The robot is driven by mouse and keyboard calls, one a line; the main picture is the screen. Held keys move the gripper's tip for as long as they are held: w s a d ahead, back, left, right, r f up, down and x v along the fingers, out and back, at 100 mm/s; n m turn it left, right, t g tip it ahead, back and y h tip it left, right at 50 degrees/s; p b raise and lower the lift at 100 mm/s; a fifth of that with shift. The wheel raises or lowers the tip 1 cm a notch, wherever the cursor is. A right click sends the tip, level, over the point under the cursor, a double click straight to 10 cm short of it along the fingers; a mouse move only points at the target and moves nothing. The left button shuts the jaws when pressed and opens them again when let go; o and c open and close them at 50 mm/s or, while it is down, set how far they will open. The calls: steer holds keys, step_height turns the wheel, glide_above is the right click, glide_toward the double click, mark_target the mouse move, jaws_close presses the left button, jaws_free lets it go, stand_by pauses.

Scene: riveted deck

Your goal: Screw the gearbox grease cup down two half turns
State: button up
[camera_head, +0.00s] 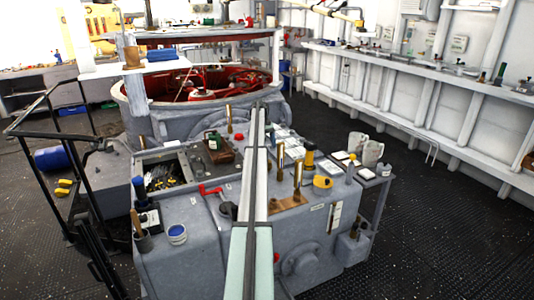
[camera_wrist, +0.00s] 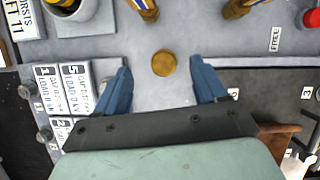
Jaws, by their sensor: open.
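The round brass cap (camera_wrist: 164,63), which looks like the grease cup, stands on the grey housing top in the wrist view. I see it from above. My gripper (camera_wrist: 161,66) is open, with its blue fingers apart on the left and right of the cap. Clear gaps show between each finger and the cap, and nothing is held. How high the fingertips are above the housing is hard to tell. In the head view I cannot make out the cap or my fingers.
Brass-coloured posts (camera_head: 297,180) stand upright on the gearbox top (camera_head: 195,215). A red handle (camera_head: 210,190) and a yellow item (camera_head: 323,182) are also there. In the wrist view, numbered load plates (camera_wrist: 75,85) lie left and a red knob (camera_wrist: 312,18) is at upper right.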

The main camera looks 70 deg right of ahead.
steer(key=shift+r, duration=0.75)
steer(key=w+a+r+n+h, duration=0.1)
steer(key=w+a+r, duration=0.1)
steer(key=w+a, duration=0.4)
steer(key=s+d+f+n+h, duration=0.1)
steer(key=s+f+n, duration=0.1)
steer(key=f+n, duration=0.2)
steer(key=s+d+f+n+h, duration=0.1)
steer(key=s+d+f+n, duration=0.1)
steer(key=f+n, duration=0.2)
steer(key=s+d+f+n+h, duration=0.1)
steer(key=s+d+f+n, duration=0.1)
steer(key=f+n, duration=0.2)
steer(key=shift+s+d+f+n+h, duration=0.1)
steer(key=shift+d+f+n+h, duration=0.1)
steer(key=shift+n+h, duration=0.15)
steer(key=shift+c, duration=0.4)
